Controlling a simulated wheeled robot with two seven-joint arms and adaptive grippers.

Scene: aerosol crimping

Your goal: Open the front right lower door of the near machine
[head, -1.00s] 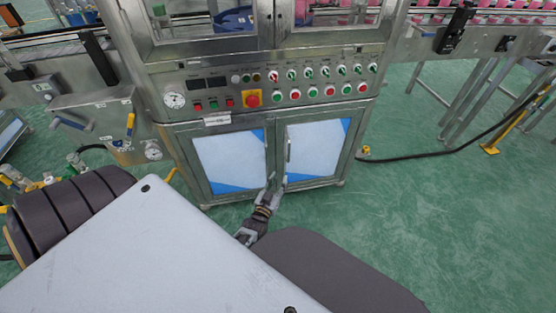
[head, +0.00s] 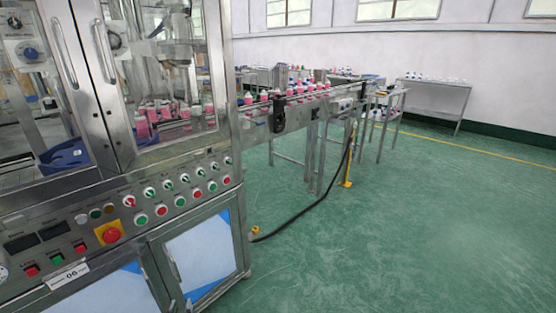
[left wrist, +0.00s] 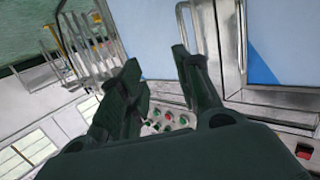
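The front right lower door (head: 203,254) of the near machine is a steel frame with a pale panel and blue corners. It looks closed in the head view. Its upright bar handle (head: 173,263) is on its left edge. My left gripper (head: 188,303) shows only as a small tip at the bottom edge, low in front of this door. In the left wrist view my left gripper (left wrist: 157,62) has its two dark fingers apart, with nothing between them. The pale door panel (left wrist: 160,25) lies behind them. Contact with a handle cannot be told. My right gripper is not in view.
The lower left door (head: 110,290) is beside it, partly cut off. A button panel (head: 160,205) with a red emergency stop (head: 112,235) is above. A conveyor (head: 300,100) with pink bottles runs behind. A black cable (head: 300,222) lies on the open green floor to the right.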

